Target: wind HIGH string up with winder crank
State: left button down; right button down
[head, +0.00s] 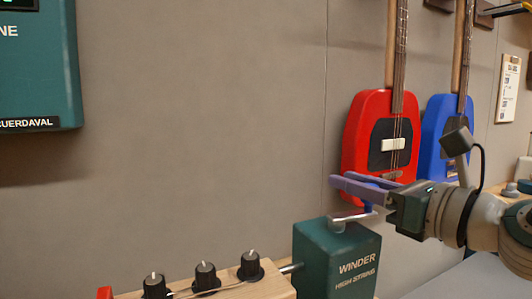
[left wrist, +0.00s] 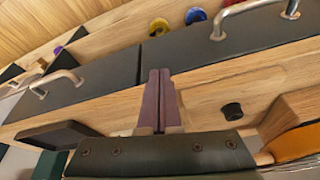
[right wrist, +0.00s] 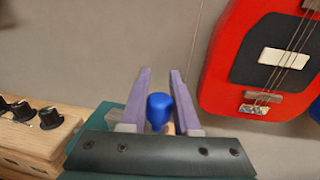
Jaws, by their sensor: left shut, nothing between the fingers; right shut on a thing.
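The green winder box (head: 320,262), labelled WINDER HIGH STRING, stands at the lower middle of the head view. Its metal crank arm (head: 350,216) lies across the top. The blue crank knob (right wrist: 159,108) shows between the fingers of my right gripper (right wrist: 160,75). In the head view my right gripper (head: 352,184) reaches in from the right above the box, its purple fingers shut on the knob. My left gripper (left wrist: 160,75) is shut and empty, in front of dark drawers in the left wrist view. It is not in the head view.
A wooden block with black knobs (head: 205,277) is left of the winder, linked to it by a metal rod. A red guitar (head: 358,135) and a blue guitar (head: 433,120) stand by the wall behind my right gripper. A teal unit (head: 40,70) is at upper left.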

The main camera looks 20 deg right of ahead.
jog(key=m+h+p, duration=0.1)
jog(key=h+p, duration=0.1)
jog(key=s+m+h+p, duration=0.1)
jog(key=m+h+p, duration=0.1)
jog(key=p, duration=0.1)
jog(key=m+h+p, duration=0.1)
jog(key=h+p, duration=0.1)
jog(key=shift+s+d+r+h+p, duration=0.15)
jog(key=shift+s+r+h+p, duration=0.15)
jog(key=shift+s+r, duration=0.05)
jog(key=m+h, duration=0.2)
jog(key=s+g+h+p, duration=0.1)
jog(key=h, duration=0.1)
jog(key=shift+f+m, duration=0.25)
jog(key=shift+m, duration=0.15)
jog(key=shift+s+m+g+h, duration=0.35)
jog(key=shift+m+g+h, duration=0.15)
jog(key=shift+m+h, duration=0.35)
jog(key=shift+s+m+g+h, duration=0.3)
jog(key=shift+m+g+h, duration=0.25)
jog(key=shift+h, duration=0.5)
jog(key=shift+f, duration=0.1)
jog(key=c, duration=0.6)
grip_release()
jog(key=shift+c, duration=0.2)
jog(key=shift+s, duration=0.1)
jog(key=v, duration=1)
